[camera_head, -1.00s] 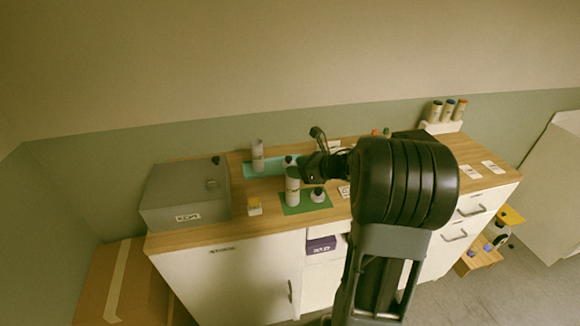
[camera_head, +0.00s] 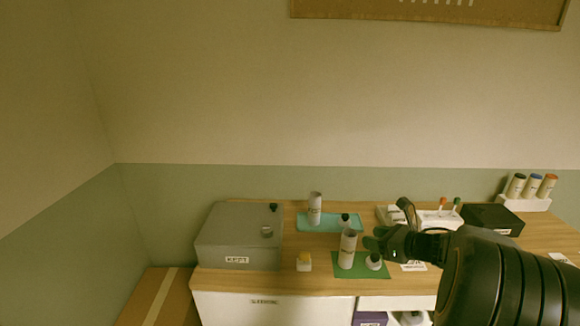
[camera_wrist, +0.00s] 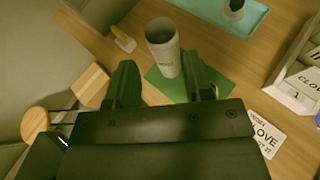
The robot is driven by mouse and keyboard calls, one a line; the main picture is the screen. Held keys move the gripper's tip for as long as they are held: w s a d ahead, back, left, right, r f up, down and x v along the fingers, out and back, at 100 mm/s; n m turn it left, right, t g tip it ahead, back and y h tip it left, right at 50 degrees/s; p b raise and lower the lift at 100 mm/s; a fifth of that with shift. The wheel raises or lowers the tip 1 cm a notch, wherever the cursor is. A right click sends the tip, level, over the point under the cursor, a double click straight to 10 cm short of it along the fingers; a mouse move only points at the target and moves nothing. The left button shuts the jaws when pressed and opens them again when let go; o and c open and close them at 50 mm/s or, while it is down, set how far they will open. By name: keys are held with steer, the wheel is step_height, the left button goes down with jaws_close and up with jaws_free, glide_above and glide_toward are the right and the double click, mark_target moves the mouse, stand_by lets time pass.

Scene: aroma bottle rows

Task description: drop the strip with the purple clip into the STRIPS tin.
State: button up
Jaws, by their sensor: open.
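I cannot make out a strip with a purple clip in either view. No STRIPS label is readable. My gripper (camera_head: 372,243) is open and empty, beside a white cylinder (camera_head: 348,248) on a green mat (camera_head: 345,271). In the wrist view my gripper (camera_wrist: 160,85) has its fingers apart, with the cylinder (camera_wrist: 164,50) standing upright beyond them on the mat (camera_wrist: 165,88). I cannot tell whether this cylinder is the tin. A small dark-topped bottle (camera_head: 374,262) also stands on the mat, under my gripper.
A grey box (camera_head: 238,240) marked KEPT stands at left. A yellow-topped block (camera_head: 304,261) is near the front edge. A teal tray (camera_head: 328,225) holds another cylinder (camera_head: 315,209) and a bottle. A white rack (camera_head: 524,202) with capped tubes stands at far right. Counter between block and box is clear.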

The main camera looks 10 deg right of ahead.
steer(key=w+d+f+m+t+h, duration=0.1)
steer(key=d+f+m+h, duration=0.1)
steer(key=d+m+h, duration=1)
steer(key=s+a+m+g+h, duration=0.2)
steer(key=s+m+g, duration=0.25)
steer(key=m, duration=1.55)
steer(key=s+a+r+m+g+y, duration=0.1)
steer(key=s+a+m+y, duration=0.2)
steer(key=a, duration=0.9)
steer(key=s+a+r+m+g+y, duration=0.1)
steer(key=s+a+m+g+y, duration=0.1)
steer(key=s+a+m, duration=0.5)
steer(key=s+a+y, duration=0.1)
steer(key=s+a, duration=0.1)
steer(key=a, duration=0.4)
steer(key=shift+m+y, duration=0.3)
steer(key=shift+d, duration=0.1)
